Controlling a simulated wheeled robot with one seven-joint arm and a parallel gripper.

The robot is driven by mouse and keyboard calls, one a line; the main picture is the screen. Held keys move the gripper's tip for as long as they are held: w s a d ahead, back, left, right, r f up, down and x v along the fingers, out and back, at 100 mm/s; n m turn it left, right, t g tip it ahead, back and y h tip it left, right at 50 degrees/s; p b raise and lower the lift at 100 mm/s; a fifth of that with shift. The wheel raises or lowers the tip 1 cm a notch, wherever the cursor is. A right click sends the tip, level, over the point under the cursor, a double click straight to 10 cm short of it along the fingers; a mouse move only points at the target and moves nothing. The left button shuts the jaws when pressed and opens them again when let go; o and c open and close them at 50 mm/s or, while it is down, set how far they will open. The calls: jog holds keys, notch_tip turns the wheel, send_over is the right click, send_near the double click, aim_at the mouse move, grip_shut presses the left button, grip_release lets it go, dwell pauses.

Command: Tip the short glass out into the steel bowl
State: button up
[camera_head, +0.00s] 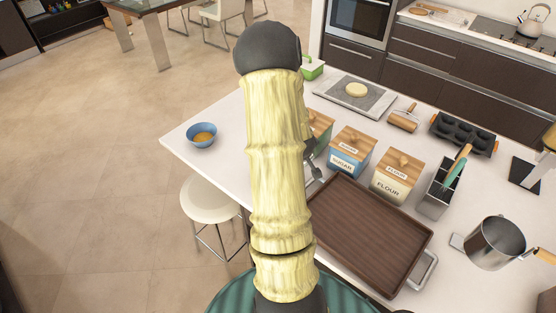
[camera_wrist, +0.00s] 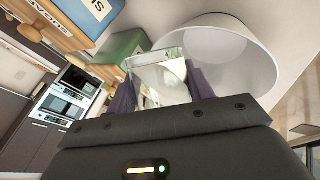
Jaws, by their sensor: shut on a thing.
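My gripper (camera_wrist: 162,90) is shut on the short glass (camera_wrist: 158,72), a small clear vessel between the two dark fingers in the wrist view. Pale shapes show in or through the glass; I cannot tell its contents or its exact tilt. A wide, pale, round bowl (camera_wrist: 235,60) is right behind and beside the glass in the wrist view. It looks whitish there, so I cannot confirm that it is steel. I cannot tell whether the glass overlaps its opening. In the head view my arm hides the glass and this bowl.
A blue bowl (camera_head: 202,141) with orange contents stands at the counter's left. Wooden-lidded sugar (camera_head: 348,160) and flour (camera_head: 390,186) canisters stand right of my arm. A brown tray (camera_head: 365,235), utensil holder (camera_head: 436,200) and steel pot (camera_head: 494,246) lie nearer and right.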

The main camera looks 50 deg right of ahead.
dwell(0.3)
jog(key=shift+w+a+f+n+g, duration=0.15)
jog(key=shift+n+g, duration=0.15)
jog(key=shift+g, duration=0.3)
jog(key=shift+g, duration=0.3)
jog(key=shift+r+g+h, duration=0.2)
jog(key=shift+g+h, duration=0.1)
jog(key=shift+w+n+g+p, duration=0.1)
jog(key=shift+n+g+p, duration=0.2)
